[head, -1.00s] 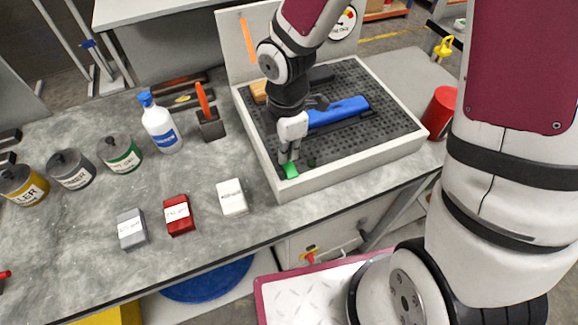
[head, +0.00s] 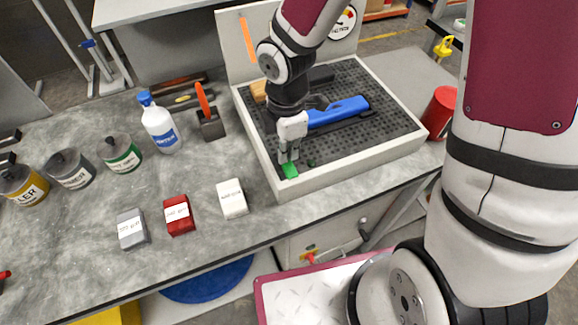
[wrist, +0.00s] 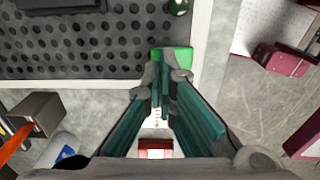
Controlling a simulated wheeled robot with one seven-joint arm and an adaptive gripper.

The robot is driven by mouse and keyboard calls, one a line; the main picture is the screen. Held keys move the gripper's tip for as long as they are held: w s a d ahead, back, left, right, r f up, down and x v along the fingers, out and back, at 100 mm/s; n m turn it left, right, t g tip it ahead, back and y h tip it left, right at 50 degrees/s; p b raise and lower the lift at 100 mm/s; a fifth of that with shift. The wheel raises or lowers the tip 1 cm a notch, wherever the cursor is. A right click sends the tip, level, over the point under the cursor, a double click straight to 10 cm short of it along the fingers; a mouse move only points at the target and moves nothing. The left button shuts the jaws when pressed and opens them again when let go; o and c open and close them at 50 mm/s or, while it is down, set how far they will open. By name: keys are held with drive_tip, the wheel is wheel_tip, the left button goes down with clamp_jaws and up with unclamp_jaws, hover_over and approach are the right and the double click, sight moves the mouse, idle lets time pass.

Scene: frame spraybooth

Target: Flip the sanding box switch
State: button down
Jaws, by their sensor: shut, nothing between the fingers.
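The sanding box (head: 405,146) is a pale tray with a dark perforated top on the bench. A bright green switch-like piece (head: 290,170) sits at its near left corner, and it also shows in the wrist view (wrist: 172,53). My gripper (head: 287,158) is shut and empty, pointing down at this green piece. In the wrist view, the fingertips (wrist: 166,76) are close together at the near edge of the green piece and partly cover it. I cannot tell whether they touch it. A small dark green knob (head: 311,163) lies just right of the fingers.
A blue tool (head: 345,110) lies on the perforated top. A backboard with a dial (head: 343,22) stands behind. White (head: 232,199), red (head: 179,215) and grey (head: 131,229) blocks, cans and a bottle (head: 160,126) stand left. A red can (head: 440,113) stands right.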

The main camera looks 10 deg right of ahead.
drive_tip(key=shift+f+b, duration=0.7)
drive_tip(key=shift+f, duration=0.45)
idle(0.6)
drive_tip(key=shift+s+r+p, duration=0.1)
drive_tip(key=shift+r+p, duration=1.85)
drive_tip(key=shift+r, duration=0.45)
drive_tip(key=shift+r+p, duration=0.7)
drive_tip(key=shift+r, duration=0.45)
